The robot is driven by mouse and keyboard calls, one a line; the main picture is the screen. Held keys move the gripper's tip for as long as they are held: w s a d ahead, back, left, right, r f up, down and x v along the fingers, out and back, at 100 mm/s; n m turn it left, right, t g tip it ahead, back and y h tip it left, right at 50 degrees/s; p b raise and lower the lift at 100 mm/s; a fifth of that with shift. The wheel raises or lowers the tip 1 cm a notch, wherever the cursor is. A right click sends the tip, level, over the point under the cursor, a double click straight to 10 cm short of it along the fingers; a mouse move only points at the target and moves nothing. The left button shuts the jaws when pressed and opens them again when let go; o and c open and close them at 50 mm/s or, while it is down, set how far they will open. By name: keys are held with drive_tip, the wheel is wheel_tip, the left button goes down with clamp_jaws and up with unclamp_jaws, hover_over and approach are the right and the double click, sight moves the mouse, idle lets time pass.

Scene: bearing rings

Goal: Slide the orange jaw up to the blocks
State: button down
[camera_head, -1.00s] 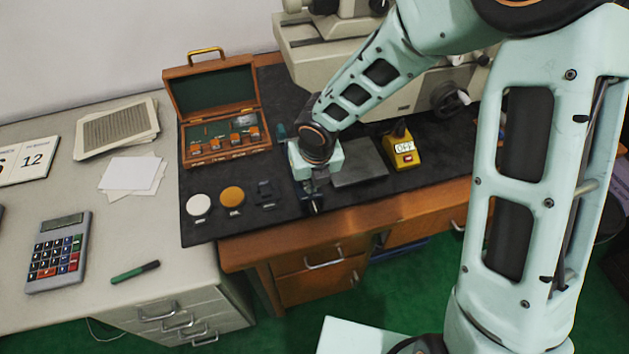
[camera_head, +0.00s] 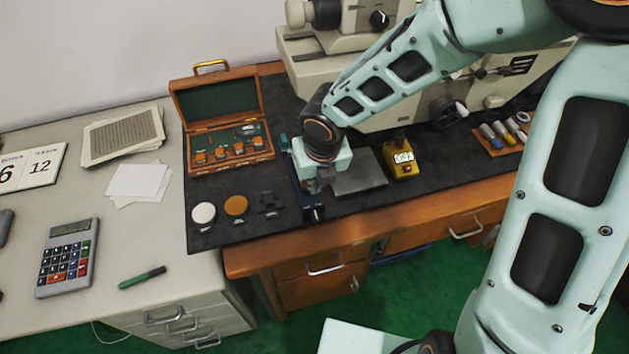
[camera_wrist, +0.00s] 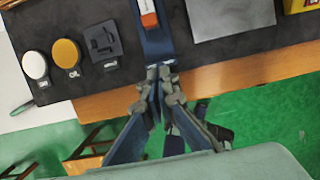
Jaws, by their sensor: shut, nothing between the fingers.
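A dark blue clamp or rail (camera_head: 314,213) lies on the black mat near the desk's front edge, mostly hidden in the head view by my wrist. In the wrist view, the blue rail (camera_wrist: 155,42) runs up and out of the picture. No blocks on the rail are visible; that part is cut off or hidden.
An open wooden case (camera_head: 230,156) holds several orange-marked pieces. White (camera_head: 203,213) and amber (camera_head: 236,205) discs and a dark slotted piece (camera_head: 269,202) lie left of the rail. A grey plate (camera_head: 360,174) and a yellow gauge (camera_head: 403,160) are right. A large beige machine (camera_head: 405,105) stands behind.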

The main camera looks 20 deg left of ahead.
drive_tip(key=b, duration=0.3)
approach(308, 194)
drive_tip(key=f, duration=0.1)
drive_tip(key=s+d+f, duration=0.1)
drive_tip(key=s+f, duration=0.1)
drive_tip(key=f, duration=0.1)
drive_tip(key=shift+s+d, duration=0.1)
drive_tip(key=shift+d, duration=0.05)
drive_tip(key=shift+w+a+r+p, duration=0.2)
drive_tip(key=shift+w+a+p, duration=0.15)
drive_tip(key=shift+w, duration=0.2)
drive_tip(key=shift+w+a+r+p, duration=0.25)
drive_tip(key=shift+w+p, duration=0.2)
drive_tip(key=shift+w, duration=0.15)
drive_tip(key=shift+w+a, duration=0.35)
drive_tip(key=shift+w, duration=0.25)
drive_tip(key=shift+w+p, duration=0.1)
drive_tip(key=shift+p, duration=0.2)
drive_tip(key=shift+w+a+r, duration=0.1)
drive_tip(key=shift+w+a, duration=0.05)
drive_tip(key=shift+a, duration=0.05)
drive_tip(key=shift+w+a, duration=0.15)
drive_tip(key=shift+w, duration=0.15)
drive_tip(key=shift+s, duration=0.1)
